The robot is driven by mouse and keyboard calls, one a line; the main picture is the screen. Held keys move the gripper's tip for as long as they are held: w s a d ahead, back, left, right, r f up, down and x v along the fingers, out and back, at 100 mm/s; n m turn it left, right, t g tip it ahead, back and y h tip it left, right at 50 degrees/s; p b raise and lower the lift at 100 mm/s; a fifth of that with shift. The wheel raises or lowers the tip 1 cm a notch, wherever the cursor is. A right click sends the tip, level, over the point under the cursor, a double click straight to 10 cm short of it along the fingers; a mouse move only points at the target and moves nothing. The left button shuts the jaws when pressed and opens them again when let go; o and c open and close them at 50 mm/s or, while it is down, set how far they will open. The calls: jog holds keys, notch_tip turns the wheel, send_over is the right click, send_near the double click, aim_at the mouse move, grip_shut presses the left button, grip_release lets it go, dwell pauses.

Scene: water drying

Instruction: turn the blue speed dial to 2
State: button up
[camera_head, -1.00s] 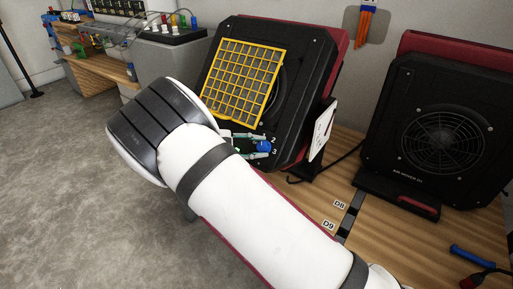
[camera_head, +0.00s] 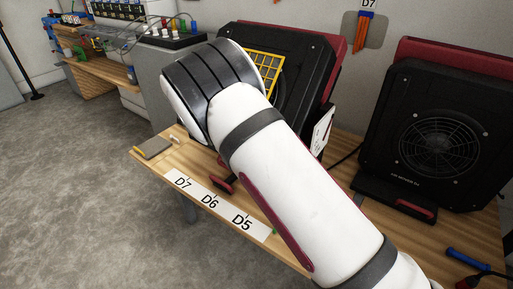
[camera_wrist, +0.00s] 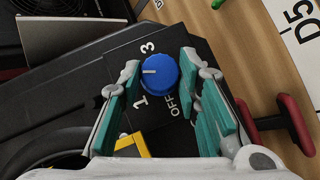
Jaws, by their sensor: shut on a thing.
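The blue speed dial (camera_wrist: 160,73) sits on the black panel of an air mover in the wrist view. Its white mark points left, between the printed 1 and 3; the spot between those numbers is hidden behind a finger. OFF is printed below the dial. My gripper (camera_wrist: 162,65) is shut on the dial, with one teal-padded finger on each side. In the head view my white arm covers the dial and the gripper. The air mover (camera_head: 310,75) with a yellow filter grid shows behind my arm.
A second black air mover (camera_head: 430,135) stands to the right on the wooden bench. A label strip (camera_head: 212,203) marked D7, D6 and D5 lies along the bench's front edge. A blue-handled tool (camera_head: 468,258) lies at the lower right.

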jog(key=shift+m+y, duration=0.3)
jog(key=shift+m, duration=0.1)
dwell(0.3)
jog(key=o, duration=1.1)
jog(key=shift+o, duration=0.2)
jog(key=v, duration=1.2)
jog(key=shift+d+r, duration=0.1)
